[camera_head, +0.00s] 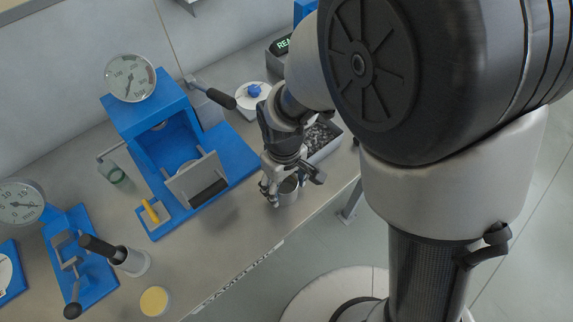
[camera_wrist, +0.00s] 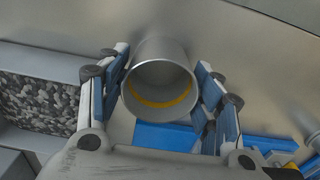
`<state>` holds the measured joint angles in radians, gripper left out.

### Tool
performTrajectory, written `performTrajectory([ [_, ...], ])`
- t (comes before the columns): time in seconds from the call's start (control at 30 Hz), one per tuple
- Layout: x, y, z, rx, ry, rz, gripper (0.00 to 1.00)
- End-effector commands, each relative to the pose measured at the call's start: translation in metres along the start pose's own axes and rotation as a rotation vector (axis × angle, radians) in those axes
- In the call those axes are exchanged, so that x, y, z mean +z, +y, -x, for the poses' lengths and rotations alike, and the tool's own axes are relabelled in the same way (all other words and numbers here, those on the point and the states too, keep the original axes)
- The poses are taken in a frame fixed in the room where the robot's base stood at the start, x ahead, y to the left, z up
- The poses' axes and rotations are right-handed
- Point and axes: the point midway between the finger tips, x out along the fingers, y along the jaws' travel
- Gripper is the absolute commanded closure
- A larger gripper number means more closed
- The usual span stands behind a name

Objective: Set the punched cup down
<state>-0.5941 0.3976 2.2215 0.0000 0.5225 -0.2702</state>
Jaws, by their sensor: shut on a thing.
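The punched cup is a grey metal cylinder (camera_wrist: 160,57) held between the blue-padded fingers of my gripper (camera_wrist: 163,95) in the wrist view. Its open mouth faces the camera, and a yellow ring shows inside. In the head view the cup (camera_head: 288,190) is at the fingers of my gripper (camera_head: 284,184), over the bench near its front edge. My gripper is shut on the cup. I cannot tell whether the cup's base touches the bench. Part of its side is hidden by the fingers.
A bin of grey chips (camera_head: 322,138) stands close behind the cup, also in the wrist view (camera_wrist: 38,100). A blue press with a gauge (camera_head: 165,130) stands to the left. A yellow-topped disc (camera_head: 155,301) and a dark-handled tool (camera_head: 130,261) are front left. Bare bench (camera_head: 215,235) lies between.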

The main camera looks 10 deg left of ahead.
Motion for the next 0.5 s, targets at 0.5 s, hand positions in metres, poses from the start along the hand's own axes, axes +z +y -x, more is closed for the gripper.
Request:
performTrajectory([
  [0.5,-0.0001,0.0,-0.0023,0.0,0.0,0.0,0.32],
])
